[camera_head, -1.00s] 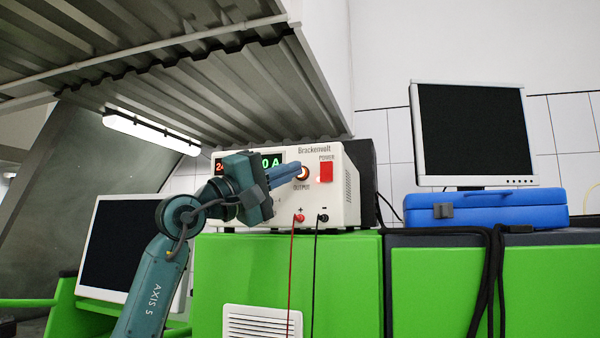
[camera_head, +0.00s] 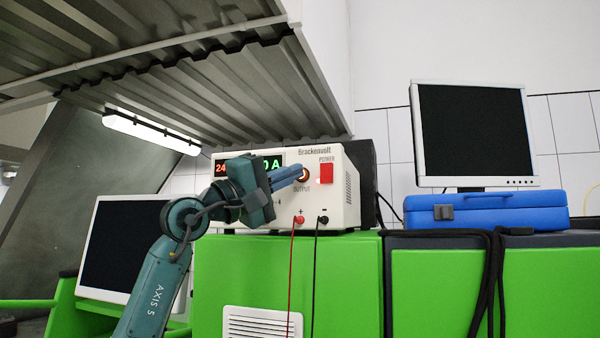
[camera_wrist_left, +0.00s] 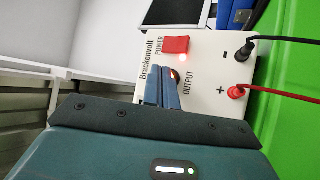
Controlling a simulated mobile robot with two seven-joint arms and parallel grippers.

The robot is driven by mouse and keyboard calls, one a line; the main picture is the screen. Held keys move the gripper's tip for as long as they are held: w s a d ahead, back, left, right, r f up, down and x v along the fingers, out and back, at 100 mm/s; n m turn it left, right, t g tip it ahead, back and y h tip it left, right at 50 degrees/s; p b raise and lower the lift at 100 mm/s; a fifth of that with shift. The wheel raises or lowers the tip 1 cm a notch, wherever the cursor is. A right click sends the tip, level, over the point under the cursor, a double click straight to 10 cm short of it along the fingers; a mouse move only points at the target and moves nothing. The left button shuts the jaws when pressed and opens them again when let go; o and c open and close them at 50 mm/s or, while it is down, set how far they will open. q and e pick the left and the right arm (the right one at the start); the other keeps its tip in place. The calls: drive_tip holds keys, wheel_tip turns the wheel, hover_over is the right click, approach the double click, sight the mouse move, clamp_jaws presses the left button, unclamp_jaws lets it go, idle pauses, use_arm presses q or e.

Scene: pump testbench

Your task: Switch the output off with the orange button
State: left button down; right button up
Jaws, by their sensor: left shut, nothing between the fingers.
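The white Brackenvolt power supply (camera_head: 342,205) stands on the green cabinet. Its round orange output button (camera_head: 304,173) is above the OUTPUT label, left of the red POWER switch (camera_head: 326,173). The button shows a lit orange-white ring. My left gripper (camera_head: 301,172) is shut and empty, its blue fingertips at the button and partly covering it. In the left wrist view the shut fingers (camera_wrist_left: 163,88) point at the panel, and only a dark orange edge of the button (camera_wrist_left: 175,74) shows beside them. I cannot tell whether the tips touch it. My right gripper is out of view.
A red lead (camera_head: 291,260) and a black lead (camera_head: 315,260) hang from the front terminals below the button. A blue case (camera_head: 490,213) and a monitor (camera_head: 475,135) stand to the right. A corrugated metal canopy (camera_head: 200,85) hangs above.

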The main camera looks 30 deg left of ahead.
use_arm(q)
drive_tip(key=shift+w, duration=0.35)
idle(0.7)
drive_tip(key=shift+s, duration=0.1)
drive_tip(key=shift+s+d+b, duration=0.1)
drive_tip(key=shift+s+b, duration=0.2)
drive_tip(key=shift+s, duration=0.4)
drive_tip(key=s+d+b, duration=0.1)
drive_tip(key=s+b, duration=0.1)
drive_tip(key=s, duration=0.4)
drive_tip(key=shift+d, duration=0.2)
idle(0.4)
